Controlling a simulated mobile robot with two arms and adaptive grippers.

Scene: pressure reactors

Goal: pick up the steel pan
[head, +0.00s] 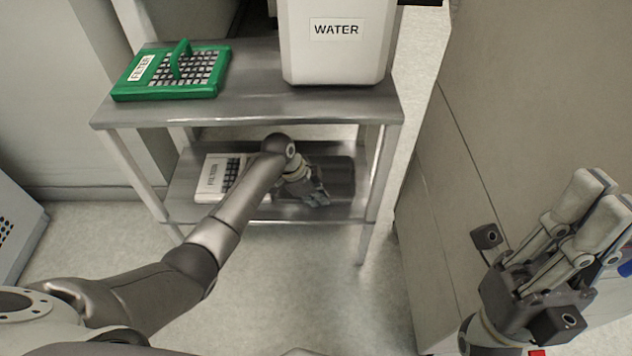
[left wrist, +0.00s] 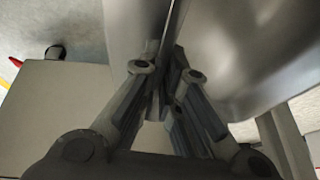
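The steel pan (head: 338,174) is a dark grey, box-like metal vessel on the right part of the lower shelf. My left gripper (head: 318,194) is at its near left side, with the arm reaching in below the upper shelf. In the left wrist view, the pan's smooth grey wall (left wrist: 255,50) fills the upper right. The left fingers (left wrist: 167,75) are close together on both sides of its thin rim and look shut on it. The exact contact is partly hidden by the fingers. My right gripper (head: 535,245) is empty, fingers spread, at the right.
A steel two-shelf rack (head: 250,108) holds a green filter (head: 172,72) and a white water container (head: 335,45) on top. A white filter (head: 215,178) lies left of the pan on the lower shelf. A grey cabinet (head: 500,130) stands at the right. Floor in front is clear.

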